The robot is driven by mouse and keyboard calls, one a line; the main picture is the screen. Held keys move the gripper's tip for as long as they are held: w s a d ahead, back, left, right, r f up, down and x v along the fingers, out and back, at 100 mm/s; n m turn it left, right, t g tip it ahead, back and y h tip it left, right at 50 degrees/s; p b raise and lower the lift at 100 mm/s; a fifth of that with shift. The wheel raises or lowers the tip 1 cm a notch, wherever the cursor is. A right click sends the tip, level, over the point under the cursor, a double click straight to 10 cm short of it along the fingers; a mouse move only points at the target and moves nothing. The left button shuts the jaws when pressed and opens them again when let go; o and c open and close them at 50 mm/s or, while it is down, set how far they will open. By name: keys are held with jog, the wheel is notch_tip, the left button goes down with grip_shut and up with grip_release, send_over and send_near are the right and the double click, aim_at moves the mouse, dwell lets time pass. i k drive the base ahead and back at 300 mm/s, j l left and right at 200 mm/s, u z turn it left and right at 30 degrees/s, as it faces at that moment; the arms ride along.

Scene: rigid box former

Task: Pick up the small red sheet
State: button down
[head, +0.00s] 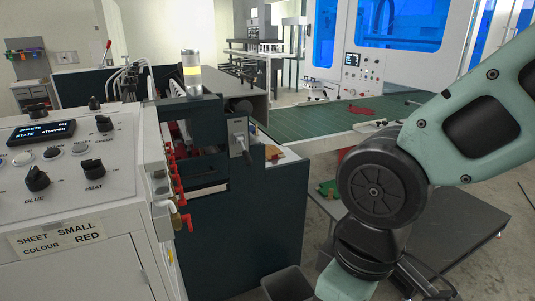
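A flat red piece (359,110), possibly a sheet, lies on the green conveyor bed (315,118) in the middle distance. A smaller orange-red piece (273,152) lies on a pale ledge at the right side of the dark machine. I cannot tell for sure which of the two is the small red sheet. My arm comes in from the upper right and bends down to the bottom edge. Its gripper fingers cannot be made out, so what it holds is hidden.
The control panel (62,155) at left shows "STOPPED", with a label (58,239) reading "SHEET SMALL COLOUR RED". A dark bin (288,284) stands at the bottom. A green piece (328,188) lies low beside a grey platform (470,235). Some bare floor shows between machine and platform.

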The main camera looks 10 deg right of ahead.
aim_at(272, 152)
jog(key=i+l+u, duration=0.25)
jog(key=i+l, duration=0.4)
jog(key=i, duration=0.15)
jog(key=i+l+u, duration=0.25)
jog(key=i+l, duration=0.5)
jog(key=l, duration=0.1)
